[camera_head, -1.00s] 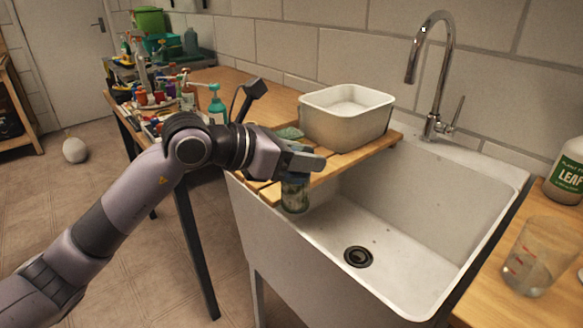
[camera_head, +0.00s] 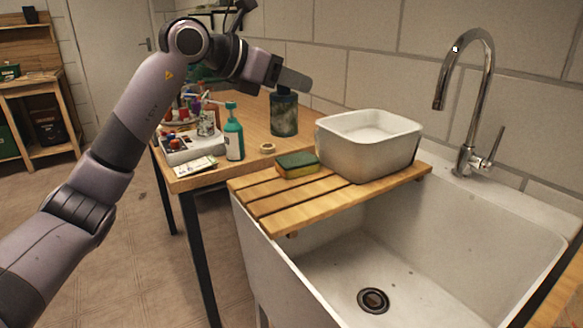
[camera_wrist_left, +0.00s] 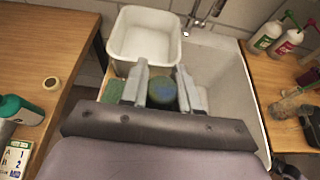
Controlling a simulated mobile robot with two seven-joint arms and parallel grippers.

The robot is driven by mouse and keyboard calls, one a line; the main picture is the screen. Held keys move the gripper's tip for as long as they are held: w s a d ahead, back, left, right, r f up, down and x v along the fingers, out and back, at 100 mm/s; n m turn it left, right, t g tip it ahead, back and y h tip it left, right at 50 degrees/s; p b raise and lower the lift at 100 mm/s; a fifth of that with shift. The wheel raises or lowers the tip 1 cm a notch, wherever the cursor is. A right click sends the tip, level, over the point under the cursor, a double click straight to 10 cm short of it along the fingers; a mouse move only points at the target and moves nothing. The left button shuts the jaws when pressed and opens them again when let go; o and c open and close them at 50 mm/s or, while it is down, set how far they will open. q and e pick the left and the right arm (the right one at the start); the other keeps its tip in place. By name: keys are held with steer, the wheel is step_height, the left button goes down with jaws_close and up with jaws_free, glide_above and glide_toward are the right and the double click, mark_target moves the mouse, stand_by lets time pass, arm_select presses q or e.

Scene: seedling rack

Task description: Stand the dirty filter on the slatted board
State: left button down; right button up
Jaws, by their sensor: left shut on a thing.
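The dirty filter (camera_head: 284,117) is a dark, mottled green-grey cylinder, upright in my left gripper (camera_head: 291,84). My left gripper is shut on its top part and holds it up, behind and above the slatted board in the head view. In the left wrist view the filter's round top (camera_wrist_left: 162,94) shows between the two fingers. The slatted board (camera_head: 300,207) is wooden and lies across the left end of the sink. Its front slats are bare. My right gripper is not in view.
A white tub (camera_head: 365,160) and a green-yellow sponge (camera_head: 297,165) stand on the board. The sink (camera_head: 420,245) opens to its right, under a tall tap (camera_head: 467,100). A teal bottle (camera_head: 233,135) and a tape roll (camera_head: 267,148) stand on the wooden table at left.

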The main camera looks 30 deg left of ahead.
arm_select(q)
step_height(320, 180, down, 14)
steer(key=shift+f+b, duration=0.25)
steer(key=shift+b, duration=0.75)
steer(key=shift+f, duration=0.2)
steer(key=c, duration=0.8)
jaws_free()
steer(key=shift+r, duration=0.15)
